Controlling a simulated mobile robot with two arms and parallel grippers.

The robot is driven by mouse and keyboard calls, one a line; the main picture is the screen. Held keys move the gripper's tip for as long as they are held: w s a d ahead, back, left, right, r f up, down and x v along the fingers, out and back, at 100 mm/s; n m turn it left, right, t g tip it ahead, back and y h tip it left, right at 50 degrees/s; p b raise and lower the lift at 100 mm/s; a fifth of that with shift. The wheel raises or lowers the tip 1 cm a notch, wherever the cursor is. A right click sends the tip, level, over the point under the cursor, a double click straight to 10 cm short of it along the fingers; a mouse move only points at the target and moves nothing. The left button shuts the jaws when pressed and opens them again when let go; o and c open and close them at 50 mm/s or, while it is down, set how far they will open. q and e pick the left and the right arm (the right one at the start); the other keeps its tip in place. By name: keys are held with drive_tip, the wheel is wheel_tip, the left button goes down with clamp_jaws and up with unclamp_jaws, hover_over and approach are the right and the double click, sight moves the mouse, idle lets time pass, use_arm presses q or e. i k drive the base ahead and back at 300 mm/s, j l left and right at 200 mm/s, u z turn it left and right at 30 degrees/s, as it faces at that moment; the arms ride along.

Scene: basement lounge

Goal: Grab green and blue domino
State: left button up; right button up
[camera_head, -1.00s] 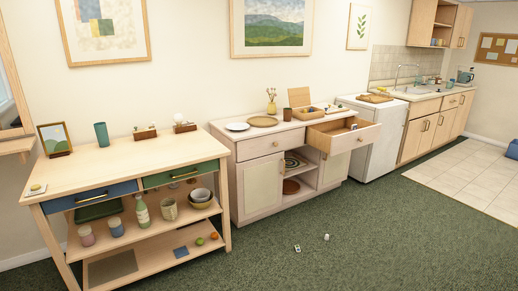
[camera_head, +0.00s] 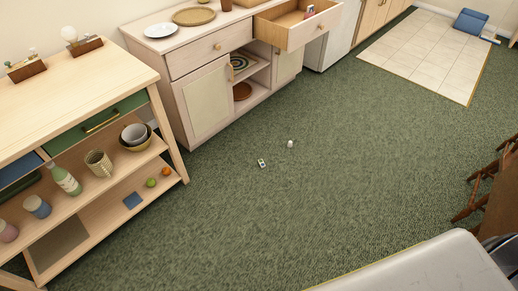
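A small white tile with dark marks (camera_head: 262,163), which looks like a domino, lies on the green carpet in front of the cabinet. Its mark colours are too small to tell for sure. A second small white piece (camera_head: 290,143) sits on the carpet just beyond it to the right; I cannot tell what it is. Neither of my grippers is in view.
A wooden shelf table (camera_head: 120,75) with bowls, bottle and cups stands at left. A pale cabinet (camera_head: 205,103) has its right drawer (camera_head: 290,34) pulled out. Wooden chair legs (camera_head: 482,190) show at the right edge.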

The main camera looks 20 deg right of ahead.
sight(261, 164)
drive_tip(key=i+l, duration=0.25)
drive_tip(key=l, duration=0.15)
drive_tip(key=i+l, duration=0.25)
drive_tip(key=l, duration=0.15)
drive_tip(key=i+l, duration=0.25)
drive_tip(key=l, duration=0.15)
drive_tip(key=i+l, duration=0.25)
drive_tip(key=l, duration=0.1)
